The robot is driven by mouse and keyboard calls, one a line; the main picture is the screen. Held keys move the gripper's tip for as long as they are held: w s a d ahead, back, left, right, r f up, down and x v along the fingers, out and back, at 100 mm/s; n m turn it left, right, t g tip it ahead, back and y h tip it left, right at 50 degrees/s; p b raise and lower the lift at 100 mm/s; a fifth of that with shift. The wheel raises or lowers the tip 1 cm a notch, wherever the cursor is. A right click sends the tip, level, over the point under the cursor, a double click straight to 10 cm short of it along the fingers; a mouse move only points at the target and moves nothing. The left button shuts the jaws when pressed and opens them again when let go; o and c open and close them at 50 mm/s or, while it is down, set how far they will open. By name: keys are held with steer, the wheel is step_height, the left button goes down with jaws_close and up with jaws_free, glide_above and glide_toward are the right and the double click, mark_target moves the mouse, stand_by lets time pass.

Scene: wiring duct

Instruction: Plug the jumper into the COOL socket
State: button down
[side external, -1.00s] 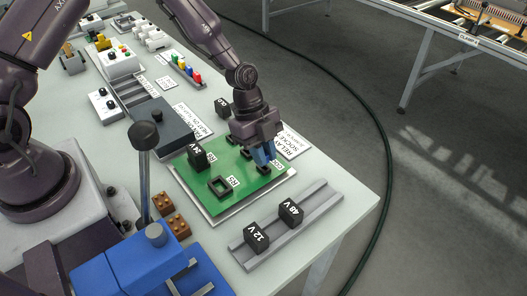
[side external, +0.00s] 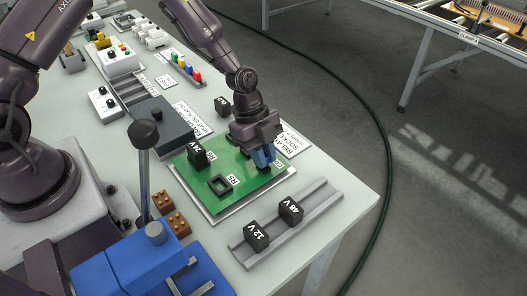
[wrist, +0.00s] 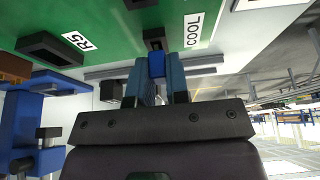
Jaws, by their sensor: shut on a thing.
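My gripper (side external: 262,158) is over the far right part of the green board (side external: 203,196), fingers pointing down. In the wrist view its two blue-grey fingers are shut on the jumper (wrist: 157,64), a small bright blue piece between the fingertips. The dark COOL socket (wrist: 154,38) is right beyond the jumper's tip, beside the white COOL label (wrist: 194,30). The jumper lines up roughly with the socket. I cannot tell whether it touches or has entered it. In the side view the fingers mostly hide jumper and socket.
An empty R5 socket (side external: 220,184) is on the board. A black 24V block (side external: 197,150) stands upright on the board left of my gripper. Black 12V (side external: 256,235) and 48V (side external: 291,211) blocks sit on a grey rail (side external: 322,198) in front. A blue lever device (side external: 150,262) stands at front left.

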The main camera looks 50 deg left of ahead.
steer(key=shift+f, duration=0.25)
steer(key=c, duration=1)
jaws_free()
steer(key=shift+c, duration=0.2)
steer(key=v, duration=1.3)
